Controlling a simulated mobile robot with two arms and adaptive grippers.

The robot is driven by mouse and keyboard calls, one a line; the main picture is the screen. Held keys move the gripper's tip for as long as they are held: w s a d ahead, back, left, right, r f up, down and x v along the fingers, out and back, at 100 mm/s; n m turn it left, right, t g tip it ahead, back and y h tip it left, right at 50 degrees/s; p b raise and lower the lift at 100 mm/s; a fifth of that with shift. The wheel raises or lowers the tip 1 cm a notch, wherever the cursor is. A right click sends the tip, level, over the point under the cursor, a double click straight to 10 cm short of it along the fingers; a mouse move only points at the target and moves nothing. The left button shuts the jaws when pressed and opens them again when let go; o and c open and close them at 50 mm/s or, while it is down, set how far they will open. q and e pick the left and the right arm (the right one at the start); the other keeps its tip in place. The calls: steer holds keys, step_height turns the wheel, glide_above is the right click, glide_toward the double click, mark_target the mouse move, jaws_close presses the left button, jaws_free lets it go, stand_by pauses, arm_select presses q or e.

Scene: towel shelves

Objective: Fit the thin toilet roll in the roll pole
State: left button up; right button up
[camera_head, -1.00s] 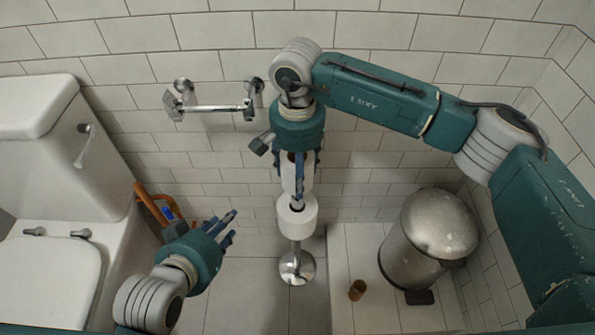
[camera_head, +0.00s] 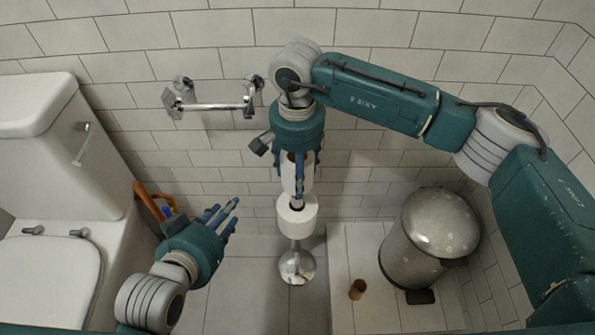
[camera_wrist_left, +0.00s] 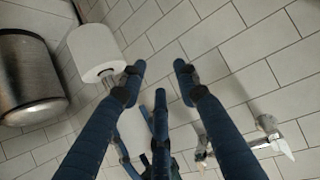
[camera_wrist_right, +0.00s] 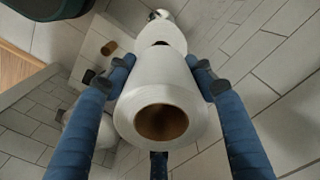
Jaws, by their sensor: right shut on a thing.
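My right gripper (camera_head: 298,180) is shut on the thin toilet roll (camera_wrist_right: 165,105), with its fingers on both sides of the roll in the right wrist view. In the head view the fingers partly hide this roll (camera_head: 290,172). The roll pole has a round metal base (camera_head: 297,267) on the floor and bears another white roll (camera_head: 297,216). The held roll is just above that roll; whether the pole passes into it is hidden. My left gripper (camera_head: 226,214) is open and empty, left of the pole. In the left wrist view its fingers (camera_wrist_left: 160,80) are spread.
A metal bin (camera_head: 432,238) stands at right, with a brown cardboard tube (camera_head: 357,289) on the floor before it. A chrome wall holder (camera_head: 212,108) is at the back. A white toilet (camera_head: 100,215) is at left, with an orange-handled item (camera_head: 148,203) beside it.

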arm_select(q)
steer(key=shift+w+d+r, duration=0.1)
steer(key=shift+w+r, duration=0.05)
steer(key=shift+w+r+t, duration=0.15)
steer(key=shift+r+t, duration=0.1)
steer(key=shift+t, duration=0.05)
arm_select(e)
steer(key=shift+f, duration=0.1)
arm_select(q)
steer(key=shift+w+d+r+t, duration=0.2)
steer(key=shift+w+r, duration=0.1)
steer(key=shift+r, duration=0.1)
steer(key=shift+w+d+r+t, duration=0.1)
steer(key=shift+w+r+t, duration=0.15)
steer(key=shift+r, duration=0.15)
arm_select(e)
steer(key=shift+f, duration=0.2)
arm_select(q)
steer(key=shift+w+d+r+t+h+b, duration=0.15)
steer(key=shift+w+r+t+h+b, duration=0.2)
steer(key=shift+r, duration=0.2)
arm_select(e)
steer(key=shift+f, duration=0.15)
arm_select(q)
steer(key=shift+w+d+r, duration=0.1)
steer(key=shift+w+r, duration=0.05)
steer(key=shift+r, duration=0.2)
arm_select(e)
steer(key=shift+f, duration=0.1)
